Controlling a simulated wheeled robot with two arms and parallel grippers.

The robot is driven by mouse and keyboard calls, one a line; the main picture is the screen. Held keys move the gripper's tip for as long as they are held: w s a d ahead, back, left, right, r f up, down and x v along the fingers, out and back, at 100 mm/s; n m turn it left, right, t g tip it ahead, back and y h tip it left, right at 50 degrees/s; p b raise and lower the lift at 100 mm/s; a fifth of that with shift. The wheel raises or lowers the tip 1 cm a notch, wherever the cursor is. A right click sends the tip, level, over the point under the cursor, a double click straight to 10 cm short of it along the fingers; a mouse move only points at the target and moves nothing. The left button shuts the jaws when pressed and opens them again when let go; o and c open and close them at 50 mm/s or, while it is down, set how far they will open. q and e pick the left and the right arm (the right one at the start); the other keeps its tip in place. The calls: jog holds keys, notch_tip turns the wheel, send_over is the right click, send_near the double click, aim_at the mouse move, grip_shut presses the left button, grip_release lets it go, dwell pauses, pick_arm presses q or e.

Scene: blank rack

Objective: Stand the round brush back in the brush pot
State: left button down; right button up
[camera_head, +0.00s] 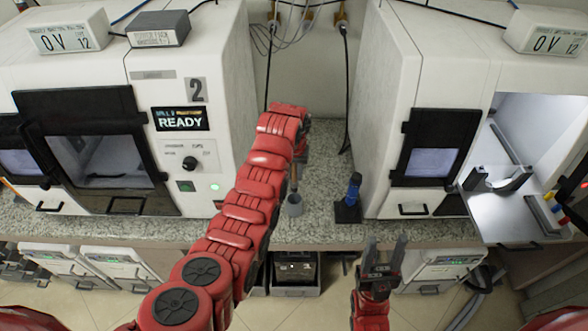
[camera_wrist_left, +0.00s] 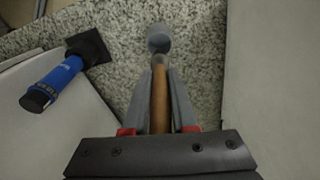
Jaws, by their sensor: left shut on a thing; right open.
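My left gripper (camera_wrist_left: 160,90) is shut on the wooden handle of the round brush (camera_wrist_left: 160,105). The brush points away from the wrist, and its far end overlaps a small grey cup (camera_wrist_left: 158,38), which looks like the brush pot. In the head view the brush handle (camera_head: 293,177) comes down to the grey pot (camera_head: 294,207) on the counter. I cannot tell whether the brush tip is inside the pot or just above it. The red left arm hides most of that gripper there. My right gripper (camera_head: 384,258) is open and empty in front of the counter.
A blue-handled tool on a black base (camera_head: 351,200) stands right of the pot; it also shows in the left wrist view (camera_wrist_left: 55,85). White machines (camera_head: 225,90) (camera_head: 388,100) flank the narrow granite counter (camera_head: 325,170). Cables hang behind it.

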aim_at(294, 191)
pick_arm(q)
notch_tip(294, 191, down, 2)
jog(key=shift+w+f, duration=0.1)
jog(key=shift+f, duration=0.15)
jog(key=shift+f+b, duration=0.65)
jog(key=shift+f, duration=0.15)
jog(key=shift+f+b, duration=1.15)
jog(key=shift+f, duration=0.7)
jog(key=c, duration=0.6)
grip_release()
jog(key=shift+c, duration=0.2)
